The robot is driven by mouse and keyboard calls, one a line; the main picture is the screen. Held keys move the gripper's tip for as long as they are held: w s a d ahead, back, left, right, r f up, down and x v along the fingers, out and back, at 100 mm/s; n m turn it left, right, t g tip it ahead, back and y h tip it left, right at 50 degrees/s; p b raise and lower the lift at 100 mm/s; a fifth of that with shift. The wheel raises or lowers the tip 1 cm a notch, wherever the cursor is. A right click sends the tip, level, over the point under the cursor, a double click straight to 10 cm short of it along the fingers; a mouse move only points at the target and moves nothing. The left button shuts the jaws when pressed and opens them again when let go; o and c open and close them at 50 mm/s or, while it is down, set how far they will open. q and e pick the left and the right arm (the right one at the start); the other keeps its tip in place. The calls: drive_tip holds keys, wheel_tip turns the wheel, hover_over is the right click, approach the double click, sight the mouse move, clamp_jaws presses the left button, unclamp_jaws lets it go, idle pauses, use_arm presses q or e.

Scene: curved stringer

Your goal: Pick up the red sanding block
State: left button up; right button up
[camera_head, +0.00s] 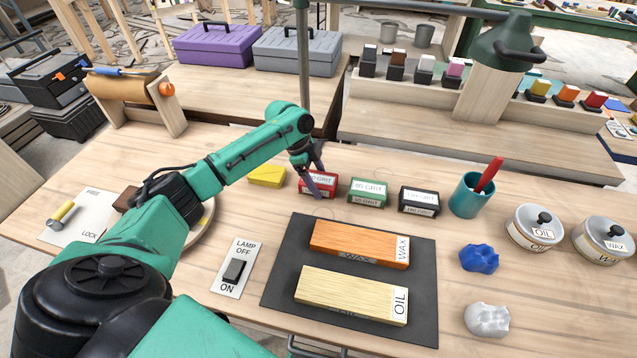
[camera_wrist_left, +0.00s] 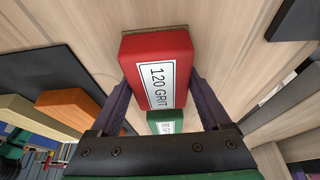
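The red sanding block (camera_head: 320,184) stands on the wooden workbench, left of the green block (camera_head: 368,191). In the left wrist view the red block (camera_wrist_left: 157,62) carries a white "120 GRIT" label, and the green block (camera_wrist_left: 165,122) shows behind it. My left gripper (camera_head: 313,180) reaches down at the red block. In the wrist view its two purple fingers (camera_wrist_left: 162,92) lie on either side of the block, open, with a narrow gap visible beside the left finger. Contact at the fingertips is hard to make out. My right gripper is not in view.
A black "180 GRIT" block (camera_head: 419,199) stands right of the green one, and a yellow block (camera_head: 267,175) stands left. A dark mat (camera_head: 283,287) bears an orange WAX board (camera_head: 350,240) and a pale OIL board (camera_head: 345,292). A teal cup (camera_head: 468,198) stands further right.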

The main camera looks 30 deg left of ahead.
sight(319, 178)
use_arm(q)
drive_tip(key=c, duration=0.3)
drive_tip(key=shift+r, duration=0.1)
wheel_tip(319, 178, up, 20)
drive_tip(key=b, duration=0.1)
drive_tip(key=shift+r, duration=0.2)
